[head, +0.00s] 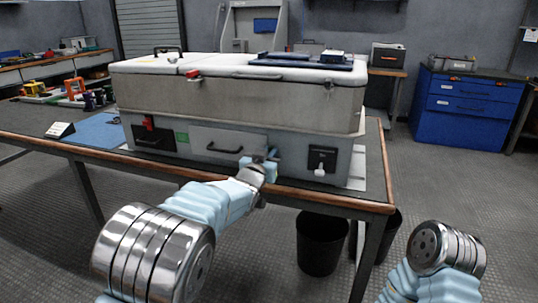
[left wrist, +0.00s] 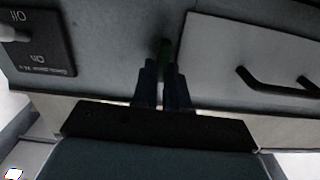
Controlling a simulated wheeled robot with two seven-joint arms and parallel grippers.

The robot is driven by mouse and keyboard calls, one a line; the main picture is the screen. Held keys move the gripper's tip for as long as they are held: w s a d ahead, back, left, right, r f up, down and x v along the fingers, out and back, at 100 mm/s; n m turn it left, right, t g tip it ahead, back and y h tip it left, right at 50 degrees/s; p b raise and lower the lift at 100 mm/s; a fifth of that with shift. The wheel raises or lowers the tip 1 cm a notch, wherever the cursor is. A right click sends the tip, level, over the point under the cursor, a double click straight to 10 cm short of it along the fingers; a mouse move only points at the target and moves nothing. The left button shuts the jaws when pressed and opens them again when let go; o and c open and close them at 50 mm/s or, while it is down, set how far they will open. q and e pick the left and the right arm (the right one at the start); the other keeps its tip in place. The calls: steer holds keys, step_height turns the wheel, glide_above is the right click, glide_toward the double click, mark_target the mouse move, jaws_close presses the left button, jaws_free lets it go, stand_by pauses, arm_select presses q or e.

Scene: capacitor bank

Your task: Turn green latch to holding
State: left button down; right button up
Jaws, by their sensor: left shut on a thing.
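The capacitor bank (head: 235,105) is a large grey box with a white top on the table. My left gripper (head: 272,155) is at its lower front face, between the drawer-like panel with a black handle and the black switch plate. In the left wrist view the fingers (left wrist: 162,85) are closed together on the green latch (left wrist: 165,48), a narrow dark green piece against the grey face. Most of the latch is hidden between the fingertips, so its angle is hard to tell. In the head view the gripper covers it. My right arm shows at lower right, its gripper out of view.
The switch plate (head: 322,160) with a pale lever is right of the latch. The handled panel (head: 228,141) is left of it. A red switch (head: 149,123) sits farther left. A black bin (head: 322,243) stands below the table edge. A blue cabinet (head: 465,110) is at the back right.

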steer(key=shift+f, duration=0.1)
arm_select(q)
steer(key=shift+f+m+b, duration=0.2)
steer(key=shift+m+b, duration=0.3)
steer(key=shift+b, duration=0.25)
steer(key=m+b, duration=0.4)
steer(key=b, duration=0.1)
steer(key=m+b, duration=0.2)
steer(key=b, duration=0.1)
steer(key=shift+s+d+f+m, duration=0.15)
steer(key=shift+d+f+m, duration=0.1)
steer(key=shift+d+m, duration=0.1)
steer(key=m+b, duration=0.3)
steer(key=b, duration=0.1)
steer(key=shift+d+f+m, duration=0.1)
steer(key=shift+m, duration=0.15)
steer(key=m+b, duration=0.3)
steer(key=shift+m, duration=0.4)
steer(key=shift+m+b, duration=0.45)
steer(key=shift+m, duration=0.35)
arm_select(e)
step_height(320, 180, down, 17)
steer(key=d, duration=0.1)
steer(key=shift+w+d, duration=0.3)
steer(key=shift+w, duration=0.05)
arm_select(q)
steer(key=shift+d, duration=0.1)
steer(key=c, duration=1.1)
jaws_free()
steer(key=shift+c, duration=0.2)
